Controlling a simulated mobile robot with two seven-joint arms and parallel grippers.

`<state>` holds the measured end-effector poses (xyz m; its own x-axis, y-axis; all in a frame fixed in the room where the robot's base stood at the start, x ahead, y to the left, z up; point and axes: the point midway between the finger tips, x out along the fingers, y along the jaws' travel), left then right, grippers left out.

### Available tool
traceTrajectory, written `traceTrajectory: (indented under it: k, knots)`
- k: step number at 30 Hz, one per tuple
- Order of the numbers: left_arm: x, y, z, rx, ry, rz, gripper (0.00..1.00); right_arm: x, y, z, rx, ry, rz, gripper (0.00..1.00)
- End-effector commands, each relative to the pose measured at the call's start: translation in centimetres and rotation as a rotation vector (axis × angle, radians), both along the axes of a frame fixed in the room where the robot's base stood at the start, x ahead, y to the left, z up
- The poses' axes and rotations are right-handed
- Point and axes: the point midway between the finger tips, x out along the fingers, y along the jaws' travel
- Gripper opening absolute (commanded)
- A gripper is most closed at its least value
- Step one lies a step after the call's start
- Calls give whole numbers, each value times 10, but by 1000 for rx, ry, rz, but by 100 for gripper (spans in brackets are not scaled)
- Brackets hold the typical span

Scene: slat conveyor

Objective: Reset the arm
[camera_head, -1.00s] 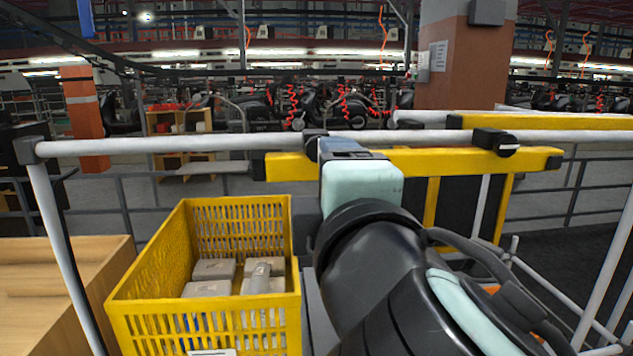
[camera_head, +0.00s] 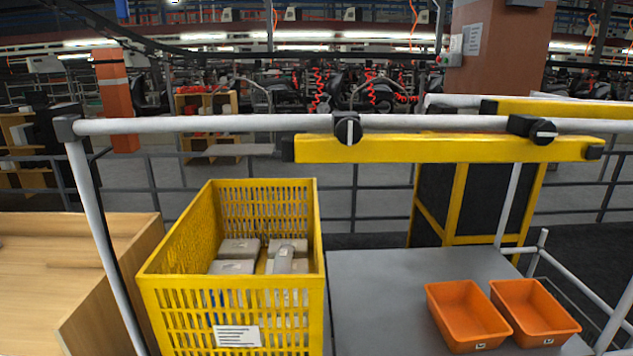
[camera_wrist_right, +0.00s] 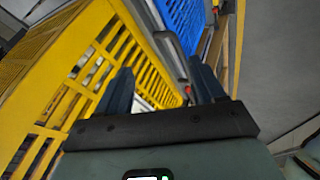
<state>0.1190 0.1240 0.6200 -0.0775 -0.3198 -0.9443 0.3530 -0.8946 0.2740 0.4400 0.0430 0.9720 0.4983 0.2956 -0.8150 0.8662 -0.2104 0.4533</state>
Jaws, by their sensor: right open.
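My right gripper (camera_wrist_right: 160,82) shows in the right wrist view, with its two dark fingers spread apart. I see nothing gripped between them. The slatted side of a yellow crate (camera_wrist_right: 62,102) lies to the left of the fingers there, and I cannot tell whether they touch it. Neither arm shows in the head view. My left gripper is not in view.
In the head view a yellow crate (camera_head: 155,262) holds several grey boxes (camera_head: 238,247). Two orange trays (camera_head: 466,318) sit on a grey table (camera_head: 385,285). A yellow beam (camera_head: 440,149) on a white rail crosses behind. A blue crate (camera_wrist_right: 183,22) shows in the wrist view.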

Motion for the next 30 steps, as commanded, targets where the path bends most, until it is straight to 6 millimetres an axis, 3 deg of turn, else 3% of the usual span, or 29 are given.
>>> traceTrajectory:
  k: [1,6,8,12,15,18,22,25,30]
  knots:
    - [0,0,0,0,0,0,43,-10,-11,-42,33,97,-51,68]
    - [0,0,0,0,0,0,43,-59,-46,-158,185,401,-302,68]
    - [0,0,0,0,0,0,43,-83,-61,-196,239,507,-422,68]
    - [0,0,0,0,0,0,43,-152,-97,-270,349,733,-765,68]
    - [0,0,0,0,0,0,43,-207,-122,-310,400,860,-1042,68]
    - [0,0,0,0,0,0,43,-256,-142,-334,420,940,-1293,68]
    - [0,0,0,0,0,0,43,-301,-159,-348,415,988,-1519,68]
    - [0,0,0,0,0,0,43,-318,-165,-352,407,1000,-1604,68]
    - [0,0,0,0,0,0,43,-322,-167,-353,405,1000,-1630,68]
